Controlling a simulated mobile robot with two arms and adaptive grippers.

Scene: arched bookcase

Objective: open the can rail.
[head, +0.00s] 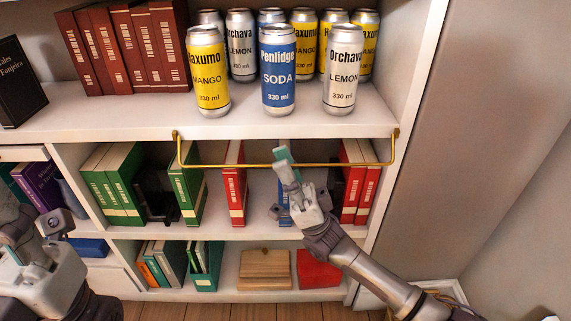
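The can rail (225,165) is a thin brass bar with bent ends, joined to the front edge of the can shelf. It hangs below that edge, in front of the compartment beneath, so the front of the cans is unbarred. My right gripper (284,162) is at the rail, right of its middle, with a teal fingertip pad showing just above the bar. Whether its fingers touch or close around the bar cannot be told. My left gripper (38,235) is at the lower left, away from the rail, and its finger opening is unclear.
Several cans stand on the shelf (140,122) above the rail, with a blue soda can (278,70) and a white lemon can (342,70) near the edge. Red books (125,45) stand left of them. Books fill parts of the lower shelves. A side wall rises at right.

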